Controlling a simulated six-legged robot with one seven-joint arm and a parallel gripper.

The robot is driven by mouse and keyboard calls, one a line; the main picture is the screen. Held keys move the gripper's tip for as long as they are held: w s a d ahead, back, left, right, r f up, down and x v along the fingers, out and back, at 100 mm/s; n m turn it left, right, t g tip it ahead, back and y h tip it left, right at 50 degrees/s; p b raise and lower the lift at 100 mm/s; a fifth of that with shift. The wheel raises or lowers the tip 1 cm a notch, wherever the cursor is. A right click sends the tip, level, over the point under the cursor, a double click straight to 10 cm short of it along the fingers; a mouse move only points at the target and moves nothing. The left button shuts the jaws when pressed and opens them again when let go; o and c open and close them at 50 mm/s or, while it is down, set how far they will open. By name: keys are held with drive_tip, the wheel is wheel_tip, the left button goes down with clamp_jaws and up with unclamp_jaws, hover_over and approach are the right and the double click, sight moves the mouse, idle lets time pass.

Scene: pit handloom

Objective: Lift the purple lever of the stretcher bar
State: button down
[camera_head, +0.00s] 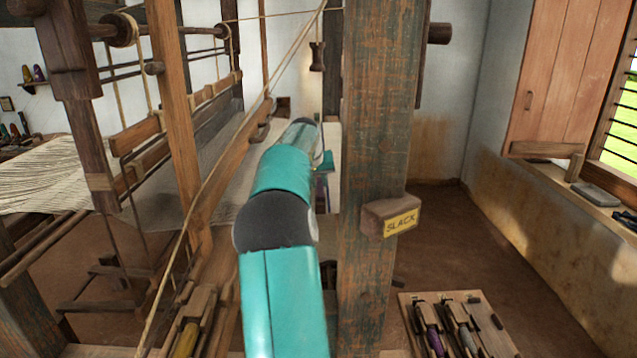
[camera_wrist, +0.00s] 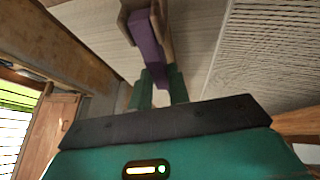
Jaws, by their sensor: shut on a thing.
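In the wrist view, the purple lever (camera_wrist: 146,42) runs from a brown wooden bar (camera_wrist: 126,22), the stretcher bar as far as I can tell, down to my gripper. The wood flanks the lever at its upper end. My gripper (camera_wrist: 160,86) has its two green fingers on either side of the lever's near end and is shut on it. Pale woven cloth (camera_wrist: 92,32) lies behind the lever. In the head view, my teal arm reaches toward the loom and hides most of the gripper, the lever and the bar.
A thick wooden post (camera_head: 372,150) with a "SLACK" block (camera_head: 391,214) stands close right of my arm. The loom frame (camera_head: 178,120) and a slanting cord are on the left. A board of tools (camera_head: 497,342) lies low at right. The floor behind it is clear.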

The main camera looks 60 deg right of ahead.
sight(319, 193)
drive_tip(key=shift+s+a+r+t+h, duration=0.15)
drive_tip(key=shift+a+r+t+h, duration=0.35)
drive_tip(key=shift+h, duration=0.6)
drive_tip(key=h, duration=0.1)
drive_tip(key=a+t+h, duration=0.1)
drive_tip(key=r+h, duration=0.1)
drive_tip(key=shift+s+a+m+h, duration=0.15)
drive_tip(key=shift+s+m+h, duration=0.15)
drive_tip(key=shift+s+a+r+t+h, duration=0.2)
drive_tip(key=shift+t+h, duration=0.15)
drive_tip(key=shift+h, duration=0.2)
drive_tip(key=shift+s+a+r+t+h, duration=0.1)
drive_tip(key=shift+s+a+t+h, duration=0.1)
drive_tip(key=shift+t+h, duration=0.25)
drive_tip(key=c, duration=1.3)
unclamp_jaws()
drive_tip(key=shift+a, duration=0.1)
